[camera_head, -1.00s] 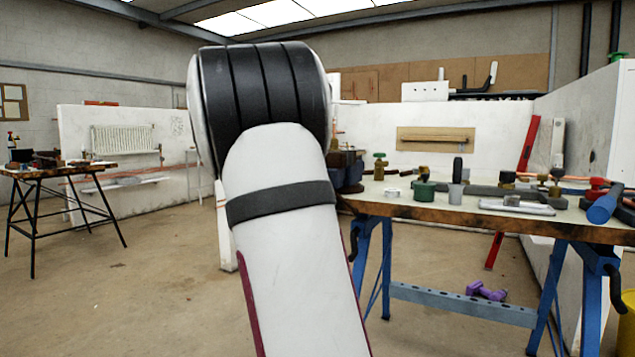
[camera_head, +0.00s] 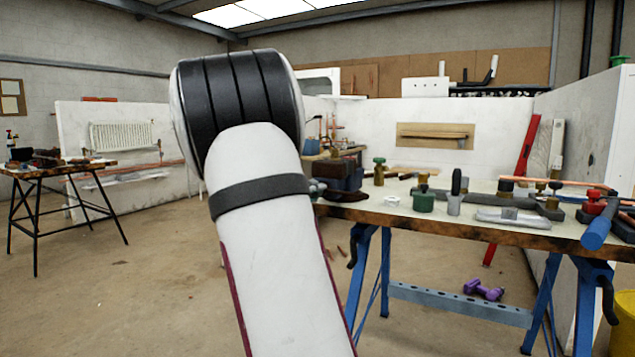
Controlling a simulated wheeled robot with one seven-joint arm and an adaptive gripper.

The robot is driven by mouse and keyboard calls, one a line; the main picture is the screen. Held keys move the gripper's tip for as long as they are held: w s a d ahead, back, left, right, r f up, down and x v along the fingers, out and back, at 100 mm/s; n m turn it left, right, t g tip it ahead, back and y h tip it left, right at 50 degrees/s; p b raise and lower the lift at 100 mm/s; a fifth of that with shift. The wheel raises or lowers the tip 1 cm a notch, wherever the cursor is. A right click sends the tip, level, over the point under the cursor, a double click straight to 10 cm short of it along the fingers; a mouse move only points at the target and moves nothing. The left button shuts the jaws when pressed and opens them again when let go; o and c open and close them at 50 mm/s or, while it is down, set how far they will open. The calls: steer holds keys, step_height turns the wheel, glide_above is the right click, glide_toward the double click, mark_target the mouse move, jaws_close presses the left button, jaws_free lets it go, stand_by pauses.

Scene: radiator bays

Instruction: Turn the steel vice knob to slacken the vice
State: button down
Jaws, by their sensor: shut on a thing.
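A dark blue and brown block-like thing (camera_head: 342,178) sits at the left end of the workbench (camera_head: 395,208), partly behind my arm. It may be the vice, but I cannot tell for sure. I cannot make out a steel vice knob. My arm's white link and black-banded joint fill the middle left. My gripper does not show; it is hidden behind my arm or outside the picture.
The bench carries a brass valve (camera_head: 379,172), a green-based fitting (camera_head: 423,198), a grey fitting (camera_head: 454,197), a white ring (camera_head: 391,202) and a blue-handled tool (camera_head: 600,225). Another table (camera_head: 60,172) stands far left.

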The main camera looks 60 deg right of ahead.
steer(key=n+p, duration=0.5)
steer(key=n, duration=0.1)
steer(key=n+p, duration=0.6)
steer(key=n, duration=0.1)
steer(key=n+p, duration=0.5)
steer(key=n, duration=0.1)
steer(key=shift+d+r+p, duration=0.1)
steer(key=shift+r+p, duration=0.25)
steer(key=shift+p, duration=0.05)
steer(key=c, duration=1.5)
jaws_free()
steer(key=shift+d+f+b, duration=0.1)
steer(key=shift+f+b, duration=0.15)
steer(key=shift+b, duration=0.05)
